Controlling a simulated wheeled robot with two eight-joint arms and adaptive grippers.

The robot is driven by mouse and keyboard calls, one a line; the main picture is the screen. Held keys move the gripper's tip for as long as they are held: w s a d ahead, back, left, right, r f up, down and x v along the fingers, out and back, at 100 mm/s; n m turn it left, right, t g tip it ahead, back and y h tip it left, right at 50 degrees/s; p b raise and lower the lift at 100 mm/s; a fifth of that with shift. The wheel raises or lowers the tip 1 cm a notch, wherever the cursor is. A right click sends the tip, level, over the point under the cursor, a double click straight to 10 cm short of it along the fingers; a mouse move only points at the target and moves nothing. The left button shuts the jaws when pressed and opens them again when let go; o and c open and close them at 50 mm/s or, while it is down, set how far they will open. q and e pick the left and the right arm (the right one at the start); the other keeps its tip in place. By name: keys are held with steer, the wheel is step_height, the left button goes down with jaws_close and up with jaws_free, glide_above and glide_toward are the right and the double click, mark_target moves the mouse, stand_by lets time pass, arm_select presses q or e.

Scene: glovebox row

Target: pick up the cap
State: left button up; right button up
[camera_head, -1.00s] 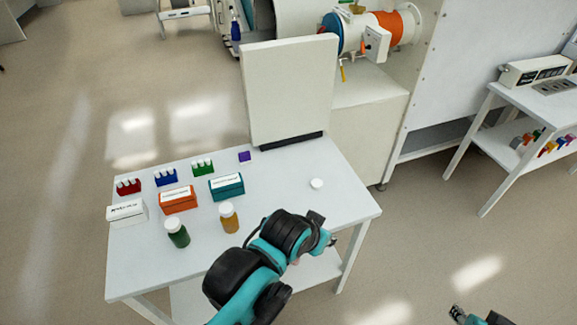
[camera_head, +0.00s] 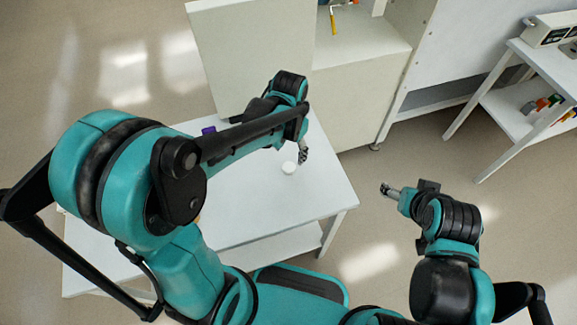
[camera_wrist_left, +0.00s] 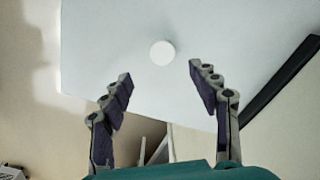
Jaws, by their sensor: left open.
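The cap is a small white disc (camera_head: 289,168) lying on the white table (camera_head: 240,205), near its right side. In the left wrist view the cap (camera_wrist_left: 162,54) lies ahead of the fingertips, roughly midway between them. My left gripper (camera_head: 303,153) is just above and to the right of the cap in the head view. Its two fingers are spread in the left wrist view (camera_wrist_left: 158,80), with nothing between them. My right gripper (camera_head: 385,189) is off the table's right side; its fingers are too small to judge.
A white upright panel (camera_head: 250,55) stands at the table's back edge. A purple item (camera_head: 208,131) shows beside my left arm, which hides most of the table's left half. A side table (camera_head: 530,120) with several colourful items stands at the right.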

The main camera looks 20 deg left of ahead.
mark_target(289, 166)
arm_select(q)
steer(key=shift+w+d+f, duration=0.15)
steer(key=shift+w+f, duration=0.05)
steer(key=shift+f, duration=0.25)
step_height(289, 166, down, 2)
steer(key=shift+w+f+b, duration=0.1)
steer(key=shift+b, duration=0.3)
steer(key=shift+f+b, duration=0.3)
steer(key=shift+f, duration=0.3)
steer(key=f, duration=0.1)
steer(key=f+b, duration=0.1)
steer(key=f, duration=0.1)
steer(key=f+b, duration=0.1)
steer(key=shift+a+f, duration=0.25)
steer(key=shift+a, duration=0.05)
steer(key=shift+r, duration=0.1)
steer(key=c, duration=0.8)
